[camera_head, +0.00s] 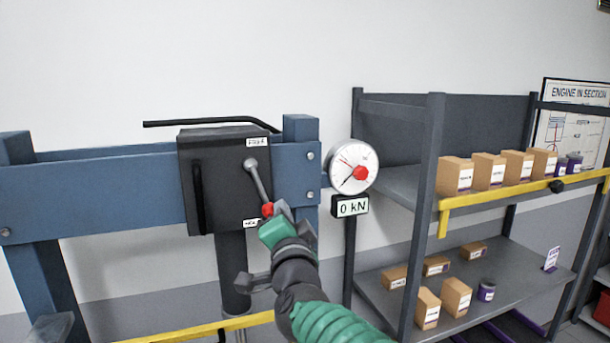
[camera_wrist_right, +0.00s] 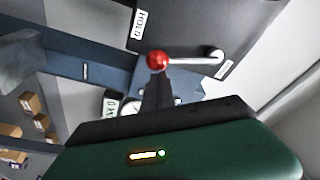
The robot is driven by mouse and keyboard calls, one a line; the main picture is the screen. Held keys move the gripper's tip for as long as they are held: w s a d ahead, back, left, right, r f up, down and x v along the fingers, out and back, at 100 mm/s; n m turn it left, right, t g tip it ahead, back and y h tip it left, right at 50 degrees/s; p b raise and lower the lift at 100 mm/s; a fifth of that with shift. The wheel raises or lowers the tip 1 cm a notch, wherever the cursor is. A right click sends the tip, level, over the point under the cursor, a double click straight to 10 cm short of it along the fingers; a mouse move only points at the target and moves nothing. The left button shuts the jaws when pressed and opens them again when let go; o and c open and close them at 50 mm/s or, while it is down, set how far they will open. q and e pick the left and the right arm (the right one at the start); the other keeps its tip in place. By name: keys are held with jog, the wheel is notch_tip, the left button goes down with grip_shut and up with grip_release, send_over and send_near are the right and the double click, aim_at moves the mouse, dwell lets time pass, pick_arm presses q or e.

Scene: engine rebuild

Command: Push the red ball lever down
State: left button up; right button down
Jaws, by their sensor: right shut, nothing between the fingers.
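The lever is a grey rod (camera_head: 257,183) with a red ball (camera_head: 267,209) on its end. It is mounted on the front of a dark box on the blue press frame and points down, leaning slightly right. My right gripper (camera_head: 277,215) is shut and empty, with its tips right at the ball. In the right wrist view the red ball (camera_wrist_right: 158,61) sits just beyond the shut fingertips (camera_wrist_right: 158,78). I cannot tell whether they touch. The ball is partly hidden by the gripper in the head view. My left gripper is not in view.
The dark box (camera_head: 222,195) carries two small labels; one reads HOLD (camera_wrist_right: 138,24) in the wrist view. A gauge (camera_head: 352,160) and a 0 kN display (camera_head: 350,206) stand right of it. A shelf rack (camera_head: 425,200) with boxes is further right.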

aim_at(266, 213)
jog(key=shift+s+a+f+m+g+p, duration=0.15)
jog(key=shift+a+m, duration=0.35)
jog(key=shift+m, duration=0.15)
jog(key=shift+s+a+f+m+g+p, duration=0.1)
jog(key=shift+s+a+f+m, duration=0.1)
jog(key=shift+a+m, duration=0.35)
jog(key=shift+s+a+f+m+g+p, duration=0.15)
jog(key=shift+a+m, duration=0.25)
jog(key=shift+m, duration=0.3)
jog(key=shift+m, duration=0.3)
jog(key=shift+d, duration=0.1)
